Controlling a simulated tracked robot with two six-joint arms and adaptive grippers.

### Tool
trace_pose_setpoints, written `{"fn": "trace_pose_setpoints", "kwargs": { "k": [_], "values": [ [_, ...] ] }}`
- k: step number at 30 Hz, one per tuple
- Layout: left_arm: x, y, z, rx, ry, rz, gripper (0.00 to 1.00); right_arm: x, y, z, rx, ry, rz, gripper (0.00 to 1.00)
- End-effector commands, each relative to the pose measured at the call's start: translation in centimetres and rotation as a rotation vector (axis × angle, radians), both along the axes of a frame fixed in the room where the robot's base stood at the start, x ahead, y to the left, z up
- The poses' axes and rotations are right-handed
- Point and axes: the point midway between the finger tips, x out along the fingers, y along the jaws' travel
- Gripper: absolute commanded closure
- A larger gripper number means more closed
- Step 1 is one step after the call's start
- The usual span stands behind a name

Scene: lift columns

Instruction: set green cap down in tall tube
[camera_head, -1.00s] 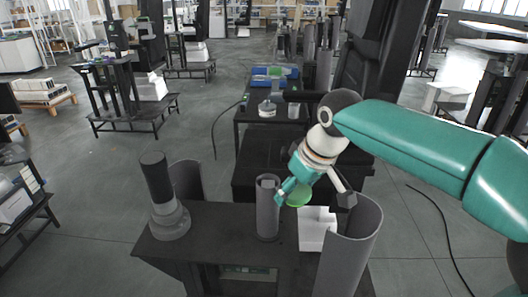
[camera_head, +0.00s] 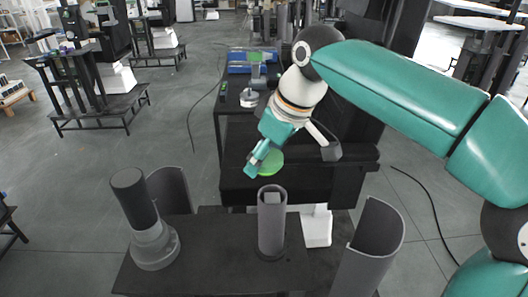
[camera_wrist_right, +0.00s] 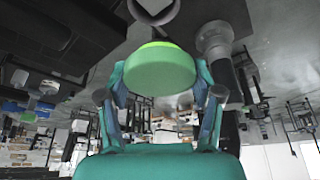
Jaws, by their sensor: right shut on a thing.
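The green cap (camera_head: 269,163) is held in my right gripper (camera_head: 282,150), above the tall tube. In the right wrist view the cap (camera_wrist_right: 160,68) sits between the two fingers of my right gripper (camera_wrist_right: 160,88). The tall grey tube (camera_head: 271,222) stands upright on the dark table. A light grey piece shows inside its open top. The cap is apart from the tube's rim in the head view. My left gripper is not in view.
A dark cylinder on a grey round base (camera_head: 155,245) stands at the table's left. A curved grey shell (camera_head: 170,190) is behind it. A larger curved shell (camera_head: 372,245) stands at the right, near a white block (camera_head: 317,228). A table with a blue tray (camera_head: 240,68) is farther back.

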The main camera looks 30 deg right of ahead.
Motion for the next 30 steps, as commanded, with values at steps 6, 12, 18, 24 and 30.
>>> {"fn": "trace_pose_setpoints", "kwargs": {
  "k": [6,12,18,24,30],
  "values": [
    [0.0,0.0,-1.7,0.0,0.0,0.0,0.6,-0.6,-1.0,-1.7,0.0,0.0,-0.026,0.68],
    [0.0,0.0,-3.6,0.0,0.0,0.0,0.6,-0.8,-1.3,-3.6,-0.001,0.0,-0.034,0.68],
    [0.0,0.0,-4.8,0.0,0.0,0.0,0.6,-0.9,-1.4,-5.0,0.0,0.0,-0.036,0.68],
    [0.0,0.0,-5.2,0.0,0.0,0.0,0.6,-0.9,-1.4,-5.7,0.0,0.0,-0.036,0.68],
    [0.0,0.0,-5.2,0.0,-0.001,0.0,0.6,-0.9,-1.4,-5.6,0.0,0.0,-0.037,0.68]
  ]
}}
